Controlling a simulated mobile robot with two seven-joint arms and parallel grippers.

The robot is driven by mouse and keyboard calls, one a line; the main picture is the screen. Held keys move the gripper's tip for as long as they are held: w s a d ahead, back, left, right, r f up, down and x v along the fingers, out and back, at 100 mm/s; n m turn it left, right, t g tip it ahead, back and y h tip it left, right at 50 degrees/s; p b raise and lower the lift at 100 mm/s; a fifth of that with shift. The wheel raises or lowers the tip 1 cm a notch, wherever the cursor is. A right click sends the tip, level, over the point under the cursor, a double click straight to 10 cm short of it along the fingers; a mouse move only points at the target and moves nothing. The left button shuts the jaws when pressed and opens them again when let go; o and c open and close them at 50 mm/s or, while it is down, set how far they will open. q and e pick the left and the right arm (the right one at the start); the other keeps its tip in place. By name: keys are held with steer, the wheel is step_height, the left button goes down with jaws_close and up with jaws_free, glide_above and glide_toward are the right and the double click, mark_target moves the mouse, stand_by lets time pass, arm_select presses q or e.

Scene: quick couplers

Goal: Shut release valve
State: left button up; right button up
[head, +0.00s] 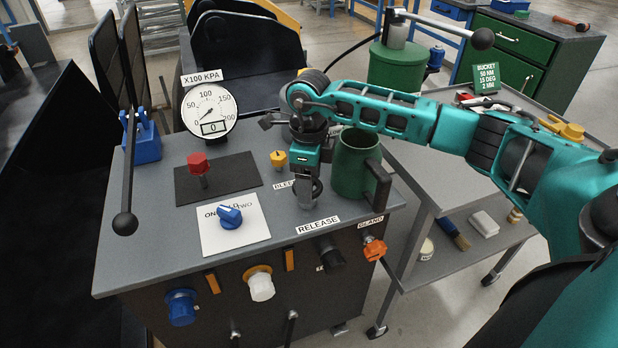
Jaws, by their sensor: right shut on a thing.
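My right gripper (308,190) comes in from the right and points down at the grey console top, just behind the RELEASE label (318,225). It is shut on the release valve, which is mostly hidden by the fingers, so its turn angle cannot be told. The pressure gauge (209,108), marked X100 KPA, stands at the back of the console with its needle low and its small display reading 0. My left gripper is not in view.
A green mug (350,165) stands close right of my right gripper. A yellow bleed knob (278,158), red knob (198,165) and blue selector (229,216) are to its left. A black lever (127,175) rises at the console's left. A grey cart (420,185) stands right.

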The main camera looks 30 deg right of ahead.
steer(key=o, duration=1)
steer(key=shift+o, duration=0.2)
step_height(320, 180, up, 13)
steer(key=shift+p, duration=0.3)
